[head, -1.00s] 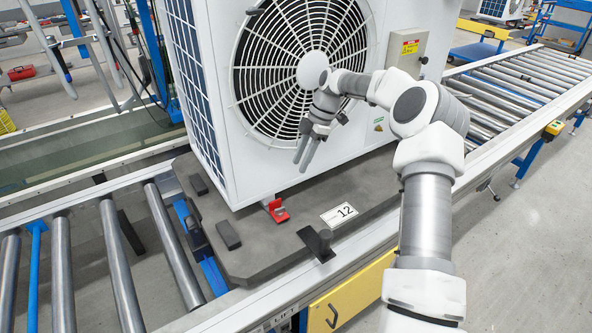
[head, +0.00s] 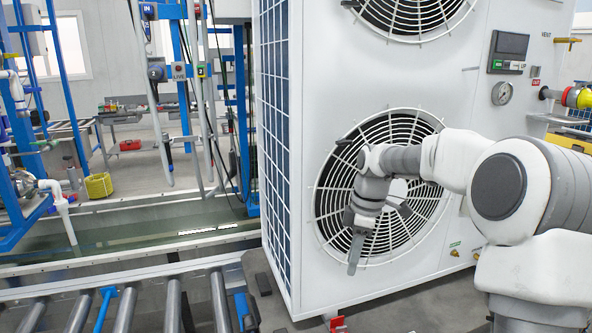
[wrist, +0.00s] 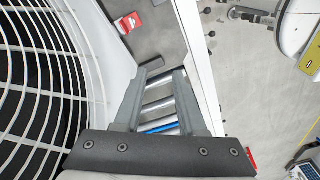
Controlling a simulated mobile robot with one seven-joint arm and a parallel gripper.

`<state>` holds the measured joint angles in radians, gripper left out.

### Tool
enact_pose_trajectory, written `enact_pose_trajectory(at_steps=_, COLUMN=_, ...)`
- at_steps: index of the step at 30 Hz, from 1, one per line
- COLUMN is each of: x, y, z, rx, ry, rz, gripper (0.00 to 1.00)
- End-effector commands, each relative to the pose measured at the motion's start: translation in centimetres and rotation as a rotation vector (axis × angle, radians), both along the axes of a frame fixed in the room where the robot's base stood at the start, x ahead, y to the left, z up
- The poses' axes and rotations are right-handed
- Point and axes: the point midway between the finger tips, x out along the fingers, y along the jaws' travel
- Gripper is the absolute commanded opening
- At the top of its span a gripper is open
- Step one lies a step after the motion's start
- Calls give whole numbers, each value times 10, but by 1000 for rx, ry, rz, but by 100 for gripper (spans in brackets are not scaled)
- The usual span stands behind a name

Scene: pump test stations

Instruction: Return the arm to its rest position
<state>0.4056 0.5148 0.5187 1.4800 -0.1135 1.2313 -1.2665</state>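My arm reaches in from the right in the head view, folded in front of the tall white fan unit (head: 375,95). My gripper (head: 353,264) hangs pointing down in front of the lower fan grille (head: 330,215). In the wrist view its two fingers stand apart with nothing between them, so my gripper (wrist: 163,72) is open and empty. The fan grille (wrist: 45,75) fills the left of the wrist view, close beside the fingers. I cannot tell the exact gap between the gripper and the grille.
A roller conveyor (head: 172,304) runs along the lower left. A red clip (head: 338,324) sits at the unit's foot; it also shows in the wrist view (wrist: 129,22). A water tank (head: 150,225) lies behind. Valves (head: 577,97) and a gauge (head: 502,93) stick out at upper right.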

Motion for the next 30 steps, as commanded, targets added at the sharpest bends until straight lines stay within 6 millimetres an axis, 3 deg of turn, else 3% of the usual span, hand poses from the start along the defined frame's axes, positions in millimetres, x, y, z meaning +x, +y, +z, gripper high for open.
enact_pose_trajectory(at_steps=1, x=-13, y=7, z=21, rx=-28, ry=-9, rz=-42, gripper=40)
enact_pose_trajectory(at_steps=3, x=-30, y=13, z=38, rx=-58, ry=-18, rz=-114, gripper=40)
enact_pose_trajectory(at_steps=15, x=-135, y=24, z=118, rx=-127, ry=-130, rz=-572, gripper=40)
enact_pose_trajectory(at_steps=24, x=-217, y=21, z=151, rx=-39, ry=-215, rz=-939, gripper=40)
enact_pose_trajectory(at_steps=30, x=-260, y=9, z=150, rx=70, ry=-280, rz=-1169, gripper=40)
